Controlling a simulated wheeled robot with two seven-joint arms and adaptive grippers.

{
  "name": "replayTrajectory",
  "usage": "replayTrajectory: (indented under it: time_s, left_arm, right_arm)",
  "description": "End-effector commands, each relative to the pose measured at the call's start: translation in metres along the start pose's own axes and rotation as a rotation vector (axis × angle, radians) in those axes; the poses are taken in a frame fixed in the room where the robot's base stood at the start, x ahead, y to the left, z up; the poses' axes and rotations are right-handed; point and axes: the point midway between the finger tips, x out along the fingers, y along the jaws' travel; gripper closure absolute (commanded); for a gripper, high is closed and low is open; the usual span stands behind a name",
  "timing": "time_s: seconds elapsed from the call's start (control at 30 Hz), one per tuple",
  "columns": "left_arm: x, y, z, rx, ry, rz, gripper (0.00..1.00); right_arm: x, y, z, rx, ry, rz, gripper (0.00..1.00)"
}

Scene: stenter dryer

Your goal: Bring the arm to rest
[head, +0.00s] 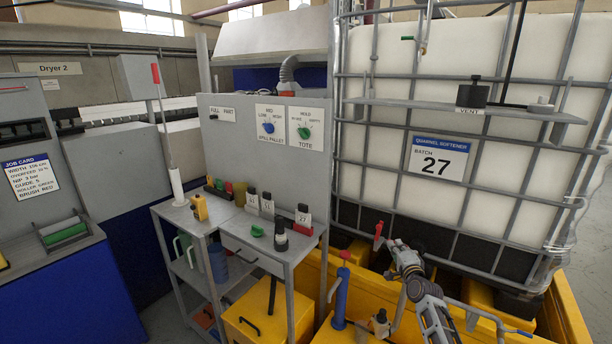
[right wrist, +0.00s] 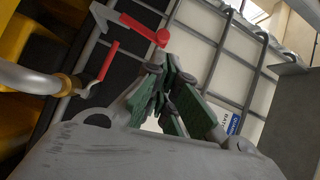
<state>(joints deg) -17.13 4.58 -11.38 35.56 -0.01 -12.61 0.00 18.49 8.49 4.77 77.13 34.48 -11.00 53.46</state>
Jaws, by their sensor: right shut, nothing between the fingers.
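My right gripper (head: 393,246) is in front of the lower part of the caged white tank (head: 567,75), above the yellow bund (head: 572,310). My right arm comes up to it from the bottom. In the right wrist view the gripper's green-padded fingers (right wrist: 160,75) are closed together with nothing between them. A red valve handle (head: 378,230) is just left of the gripper in the head view. In the right wrist view red handles (right wrist: 143,27) lie close past the fingertips; I cannot tell whether they touch. My left gripper is not in view.
A grey metal cart (head: 250,255) with bottles and tags stands left of the tank. A blue hand pump (head: 341,298) and a pipe with a valve stand near my arm. A control panel (head: 228,140) stands behind the cart. Grey floor (head: 165,320) shows at lower left.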

Motion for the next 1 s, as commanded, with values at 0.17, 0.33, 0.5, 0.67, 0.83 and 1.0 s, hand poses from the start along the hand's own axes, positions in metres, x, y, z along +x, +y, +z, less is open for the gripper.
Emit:
replayTrajectory:
  time_s: [0.17,0.33,0.5,0.67,0.83,1.0]
  left_arm:
    - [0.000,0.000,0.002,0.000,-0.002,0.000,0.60]
    - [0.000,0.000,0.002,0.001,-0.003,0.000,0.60]
    - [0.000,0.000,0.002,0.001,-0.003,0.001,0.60]
    - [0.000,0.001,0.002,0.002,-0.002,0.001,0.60]
    - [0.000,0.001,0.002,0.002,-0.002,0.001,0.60]
    - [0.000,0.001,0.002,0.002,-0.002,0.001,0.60]
  right_arm:
    - [0.000,0.001,0.000,-0.141,-0.001,0.002,1.00]
    - [0.000,0.008,-0.001,-0.361,0.001,0.021,1.00]
    - [0.000,0.048,0.001,-0.612,-0.020,0.092,1.00]
    - [-0.004,0.109,0.014,-0.871,-0.088,0.186,1.00]
    - [-0.019,0.184,0.036,-1.109,-0.201,0.281,1.00]
    - [-0.049,0.255,0.057,-1.248,-0.316,0.358,1.00]
